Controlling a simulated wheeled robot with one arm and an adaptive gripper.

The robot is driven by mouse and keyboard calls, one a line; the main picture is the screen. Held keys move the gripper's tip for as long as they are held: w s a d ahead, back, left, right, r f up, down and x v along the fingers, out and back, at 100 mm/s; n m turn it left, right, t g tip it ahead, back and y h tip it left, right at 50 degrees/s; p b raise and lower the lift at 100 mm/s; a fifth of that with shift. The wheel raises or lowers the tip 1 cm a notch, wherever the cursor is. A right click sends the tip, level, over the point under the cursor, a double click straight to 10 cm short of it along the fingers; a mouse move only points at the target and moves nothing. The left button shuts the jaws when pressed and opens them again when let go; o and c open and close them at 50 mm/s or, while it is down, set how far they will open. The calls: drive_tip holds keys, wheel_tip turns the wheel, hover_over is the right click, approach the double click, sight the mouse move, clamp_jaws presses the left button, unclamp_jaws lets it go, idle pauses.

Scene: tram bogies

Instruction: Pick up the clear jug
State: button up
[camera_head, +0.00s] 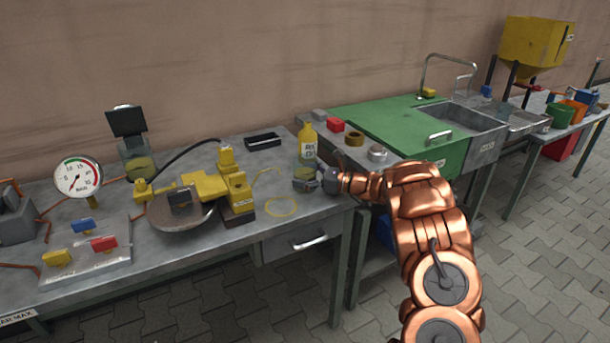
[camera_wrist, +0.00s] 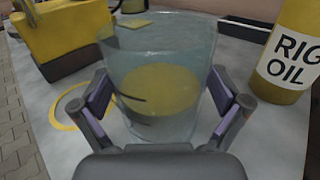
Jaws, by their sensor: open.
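The clear jug (camera_wrist: 160,65) stands upright on the grey metal bench, with yellow showing low inside it. In the wrist view it lies between the two fingers of my gripper (camera_wrist: 160,110), which are open on either side of it. I cannot tell whether either finger touches the glass. In the head view the jug (camera_head: 306,174) is small and partly hidden by my gripper (camera_head: 312,182), which reaches in from the right at the bench's right end.
A yellow rig oil bottle (camera_head: 307,145) stands close behind the jug, to its right in the wrist view (camera_wrist: 292,52). A yellow machine (camera_head: 237,192) is to the left. A yellow ring (camera_head: 281,207) marks the bench nearby. A black tray (camera_head: 263,141) lies behind.

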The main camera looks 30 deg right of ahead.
sight(298, 165)
drive_tip(key=shift+w+a, duration=0.4)
drive_tip(key=shift+w, duration=0.1)
drive_tip(key=c, duration=1.2)
drive_tip(key=shift+r, duration=0.2)
drive_tip(key=shift+r, duration=1.65)
drive_tip(key=shift+s+a+f, duration=0.1)
drive_tip(key=shift+s+a, duration=0.1)
drive_tip(key=shift+s, duration=0.15)
drive_tip(key=shift+s+a+r+b, duration=0.15)
drive_tip(key=shift+s+a+r, duration=0.1)
drive_tip(key=shift+s+a, duration=1.5)
drive_tip(key=shift+s+a+r+b, duration=0.2)
drive_tip(key=shift+s+a, duration=0.7)
drive_tip(key=shift+s, duration=1.6)
drive_tip(key=shift+s+a+r+b, duration=0.1)
drive_tip(key=shift+s+a+r, duration=0.2)
drive_tip(key=shift+s+a, duration=1.45)
